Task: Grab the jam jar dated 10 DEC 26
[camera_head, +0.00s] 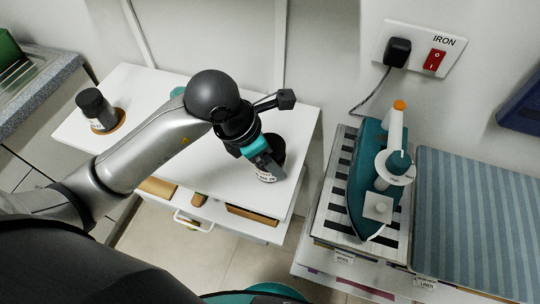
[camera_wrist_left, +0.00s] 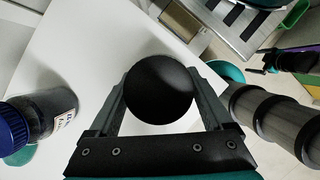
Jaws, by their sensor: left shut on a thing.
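My left gripper (camera_head: 262,158) is shut on a dark jar (camera_head: 273,143) with a black lid, at the right end of the white table. Its pale label (camera_head: 266,177) is too small to read. In the left wrist view the round black lid (camera_wrist_left: 158,90) sits between the two fingers. A second dark jar (camera_head: 97,108) with a black lid stands on a brown coaster at the table's left end. A blue-lidded jar (camera_wrist_left: 50,112) stands by a teal coaster in the left wrist view; its label is unreadable.
The white table top (camera_head: 145,80) is otherwise mostly clear. A teal iron (camera_head: 366,190) stands on a striped board to the right, beside a blue striped cloth (camera_head: 475,215). A wall socket (camera_head: 420,45) labelled IRON is behind.

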